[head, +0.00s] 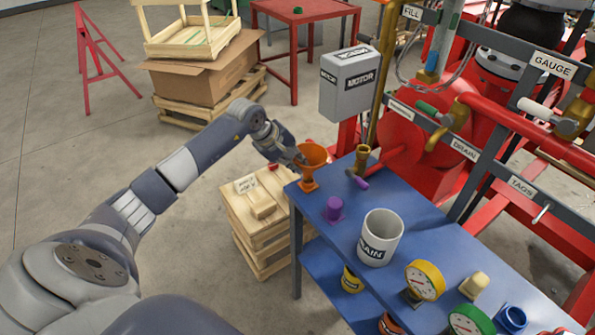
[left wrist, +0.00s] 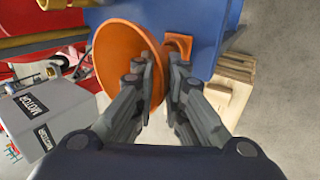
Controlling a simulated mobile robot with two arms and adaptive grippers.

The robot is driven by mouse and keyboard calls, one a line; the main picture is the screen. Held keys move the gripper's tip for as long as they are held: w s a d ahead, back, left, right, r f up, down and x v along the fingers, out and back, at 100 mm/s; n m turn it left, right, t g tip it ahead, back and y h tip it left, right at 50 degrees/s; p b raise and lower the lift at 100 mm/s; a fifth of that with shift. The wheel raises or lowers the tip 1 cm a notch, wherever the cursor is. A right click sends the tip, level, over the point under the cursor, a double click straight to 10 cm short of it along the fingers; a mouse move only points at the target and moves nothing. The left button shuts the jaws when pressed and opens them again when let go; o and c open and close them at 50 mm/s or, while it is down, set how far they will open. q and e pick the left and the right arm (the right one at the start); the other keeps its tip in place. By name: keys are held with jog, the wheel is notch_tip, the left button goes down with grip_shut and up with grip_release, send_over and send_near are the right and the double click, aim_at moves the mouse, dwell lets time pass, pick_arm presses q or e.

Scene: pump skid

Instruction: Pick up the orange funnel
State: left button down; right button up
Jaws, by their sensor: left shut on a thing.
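The orange funnel (head: 313,153) is upright at the near-left corner of the blue table (head: 345,218), with its wide cone on top and a small square orange foot (head: 309,185) below. I cannot tell whether the foot rests on the table or is just above it. My right gripper is not in view.
On the table are a purple piece (head: 334,208), a brass fitting with a purple handle (head: 361,160), a white DRAIN cup (head: 380,238) and a yellow gauge (head: 425,280). A grey MOTOR box (head: 349,85) stands behind. A wooden crate (head: 255,215) is left of the table.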

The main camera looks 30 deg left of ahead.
pick_arm(q)
jog(key=s+d+r+b, duration=0.1)
jog(key=s+d+b, duration=0.1)
jog(key=s, duration=0.5)
jog(key=s+d+r+b, duration=0.1)
jog(key=s+b, duration=0.3)
jog(key=s, duration=0.4)
jog(key=shift+s+d, duration=0.15)
jog(key=shift+d, duration=0.75)
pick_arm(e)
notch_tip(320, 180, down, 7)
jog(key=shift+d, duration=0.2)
pick_arm(q)
jog(key=shift+r, duration=0.1)
